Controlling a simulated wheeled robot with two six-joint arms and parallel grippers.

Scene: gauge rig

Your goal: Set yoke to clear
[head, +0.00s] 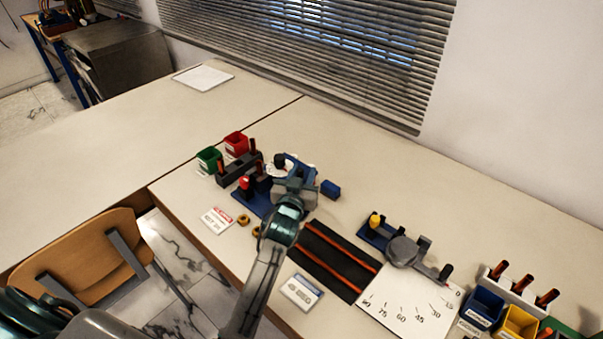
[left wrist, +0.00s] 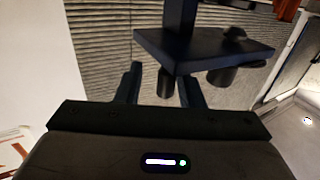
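A rig on a blue base (head: 249,198), with a red knob (head: 245,183), stands near the table's middle. My left gripper (head: 297,184) is over its right side and hides part of it. I cannot tell which part is the yoke. In the left wrist view, the gripper's two dark fingers (left wrist: 158,85) stand apart, with nothing clearly held between them. A dark plate (left wrist: 205,48) with a post above and short cylinders below is just beyond the fingers. Contact cannot be told. No label reading clear can be made out. My right gripper is out of view.
Green (head: 208,159) and red (head: 236,143) bins stand behind the rig. A black mat with red strips (head: 337,262) lies to the right, then a second rig with a grey disc (head: 403,250) and dial sheet (head: 412,305). Blue and yellow bins (head: 517,322) stand far right. The back table is mostly clear.

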